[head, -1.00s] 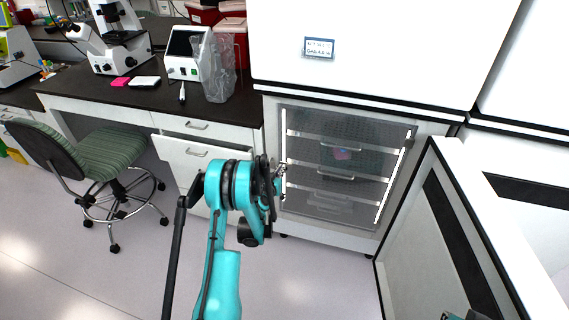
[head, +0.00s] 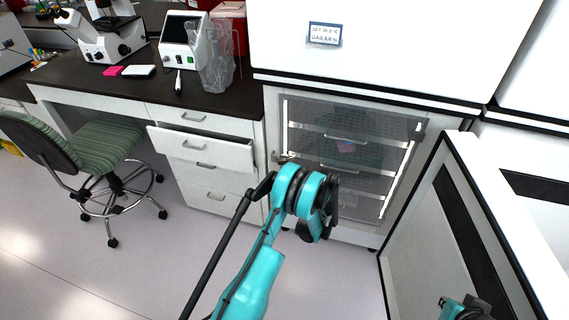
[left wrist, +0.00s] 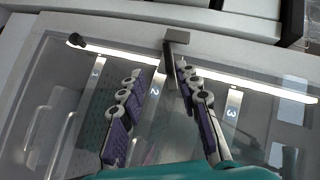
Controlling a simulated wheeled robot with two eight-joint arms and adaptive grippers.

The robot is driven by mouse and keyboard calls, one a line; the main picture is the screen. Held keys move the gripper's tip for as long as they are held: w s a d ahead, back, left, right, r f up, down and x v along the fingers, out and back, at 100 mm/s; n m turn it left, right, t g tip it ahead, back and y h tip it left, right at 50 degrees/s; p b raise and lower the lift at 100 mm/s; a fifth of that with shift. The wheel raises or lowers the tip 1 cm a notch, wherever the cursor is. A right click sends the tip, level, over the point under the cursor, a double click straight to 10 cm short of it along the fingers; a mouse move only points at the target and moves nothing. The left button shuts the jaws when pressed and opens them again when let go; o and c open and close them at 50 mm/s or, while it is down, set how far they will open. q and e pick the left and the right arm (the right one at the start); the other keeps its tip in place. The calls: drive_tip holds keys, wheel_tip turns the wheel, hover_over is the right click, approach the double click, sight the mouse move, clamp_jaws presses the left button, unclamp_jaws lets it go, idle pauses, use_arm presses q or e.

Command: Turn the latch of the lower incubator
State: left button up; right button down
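The lower incubator's clear inner door (head: 306,147) is shut, with shelves behind it. In the head view, a small grey piece that looks like the latch (head: 281,158) shows at the door's left edge. My left gripper (left wrist: 157,75) is open in front of the door, its fingers spread. The latch is near the fingertips, closest to the right-hand finger; contact cannot be told. In the head view my left wrist hides the fingers. Part of my right arm shows at the lower right.
The incubator's outer door (head: 425,235) stands open to the right. A drawer (head: 200,146) sticks out left of the incubator, close to my left arm. A green chair (head: 95,150) stands farther left. Floor in front is clear.

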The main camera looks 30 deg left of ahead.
use_arm(q)
drive_tip(key=r+b+x, duration=0.1)
drive_tip(key=b+x, duration=0.1)
drive_tip(key=x, duration=0.5)
drive_tip(key=shift+w+a+y+b, duration=0.25)
drive_tip(key=shift+a+y+b, duration=0.05)
drive_tip(key=shift+a, duration=0.1)
clamp_jaws()
